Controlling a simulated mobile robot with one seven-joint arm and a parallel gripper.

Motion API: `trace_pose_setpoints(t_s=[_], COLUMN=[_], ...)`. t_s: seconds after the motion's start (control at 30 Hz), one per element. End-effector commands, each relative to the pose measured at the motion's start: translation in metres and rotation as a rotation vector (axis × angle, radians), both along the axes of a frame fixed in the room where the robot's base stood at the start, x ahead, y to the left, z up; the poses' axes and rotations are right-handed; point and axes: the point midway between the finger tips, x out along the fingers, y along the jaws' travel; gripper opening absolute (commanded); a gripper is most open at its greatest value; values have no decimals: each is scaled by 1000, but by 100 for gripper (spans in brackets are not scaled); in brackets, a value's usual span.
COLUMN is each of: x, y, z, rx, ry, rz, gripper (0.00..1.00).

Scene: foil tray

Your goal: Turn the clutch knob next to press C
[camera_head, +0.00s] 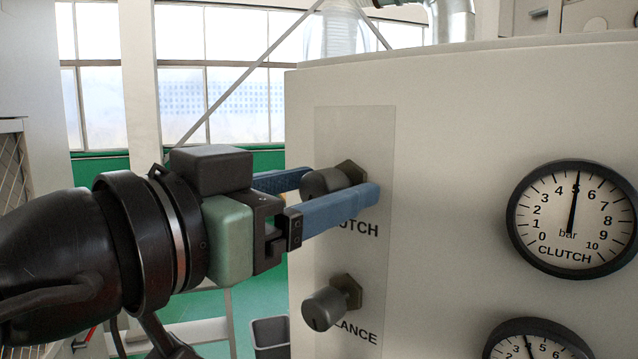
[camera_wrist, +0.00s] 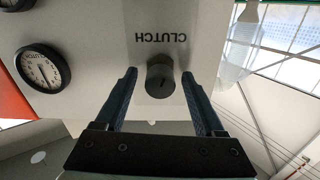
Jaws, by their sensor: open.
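The clutch knob (camera_head: 324,182) is a dark round knob on a hex base, above the printed word CLUTCH on the pale panel. In the wrist view the clutch knob (camera_wrist: 160,80) sits between the finger ends, with a gap on each side. My gripper (camera_head: 325,190) is open, with its blue fingers on either side of the knob. The near finger hides part of the knob and the label. The clutch gauge (camera_head: 571,219) to the right has its needle near 5 bar. It also shows in the wrist view (camera_wrist: 42,69).
A second knob (camera_head: 326,308), labelled with letters ending in LANCE, is directly below the clutch knob. A second gauge (camera_head: 537,341) is partly cut off at the lower right. A grey bin (camera_head: 270,336) stands on the green floor beside the cabinet.

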Motion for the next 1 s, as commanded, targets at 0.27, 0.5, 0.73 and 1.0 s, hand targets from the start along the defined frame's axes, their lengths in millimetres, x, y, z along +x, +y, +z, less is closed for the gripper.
trace_pose_setpoints(t_s=[0.27, 0.5, 0.73, 1.0], x=[0, 0, 0, 0], y=[0, 0, 0, 0], z=[0, 0, 0, -2], rx=[0, 0, 1, 49], ry=[0, 0, -1, -40], rz=[0, 0, 0, -1], gripper=[57, 13, 0, 0])
